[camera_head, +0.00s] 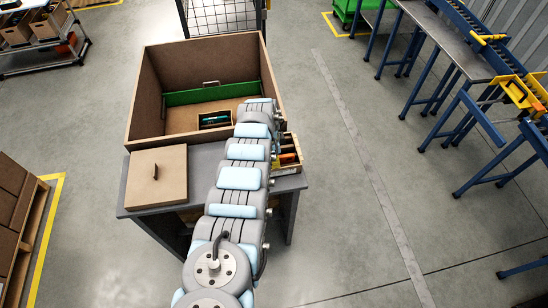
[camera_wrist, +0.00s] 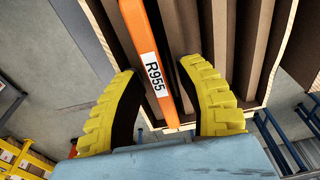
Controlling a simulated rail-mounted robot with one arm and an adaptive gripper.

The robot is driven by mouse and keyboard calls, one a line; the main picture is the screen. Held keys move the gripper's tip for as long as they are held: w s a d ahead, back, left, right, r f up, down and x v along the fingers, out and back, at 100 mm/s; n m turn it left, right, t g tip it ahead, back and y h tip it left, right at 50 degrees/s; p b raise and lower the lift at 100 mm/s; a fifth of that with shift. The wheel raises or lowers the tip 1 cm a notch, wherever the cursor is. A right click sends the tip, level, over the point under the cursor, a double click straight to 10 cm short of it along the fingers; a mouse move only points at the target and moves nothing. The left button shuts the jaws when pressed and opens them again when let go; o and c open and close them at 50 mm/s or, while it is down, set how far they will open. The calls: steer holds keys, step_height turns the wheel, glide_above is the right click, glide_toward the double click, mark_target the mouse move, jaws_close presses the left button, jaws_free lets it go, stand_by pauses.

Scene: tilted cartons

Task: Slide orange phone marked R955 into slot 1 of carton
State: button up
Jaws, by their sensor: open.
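The orange phone (camera_wrist: 143,24) shows its narrow side with a white R955 label in the wrist view. It runs from the top edge down between my gripper's (camera_wrist: 160,68) two yellow fingers. The fingers are apart on either side of it, with gaps visible. The cardboard carton (camera_wrist: 283,38) with brown dividers lies behind and around it; the phone's far end is out of frame, so I cannot tell its depth or which slot it lines up with.
In the head view a large open brown box (camera_head: 155,95) stands on a grey table (camera_head: 215,160), with a small dark box (camera_head: 214,119) inside. A brown lid-like panel (camera_head: 158,176) lies in front. A small container with orange items (camera_head: 288,157) shows right of my arm.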

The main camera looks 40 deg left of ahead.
steer(key=shift+r, duration=0.15)
step_height(320, 180, up, 12)
steer(key=s, duration=0.1)
steer(key=shift+a+f, duration=0.2)
steer(key=shift+a, duration=0.2)
stand_by(0.5)
steer(key=shift+s, duration=0.1)
step_height(320, 180, up, 7)
steer(key=p, duration=0.3)
steer(key=shift+p, duration=0.3)
stand_by(0.6)
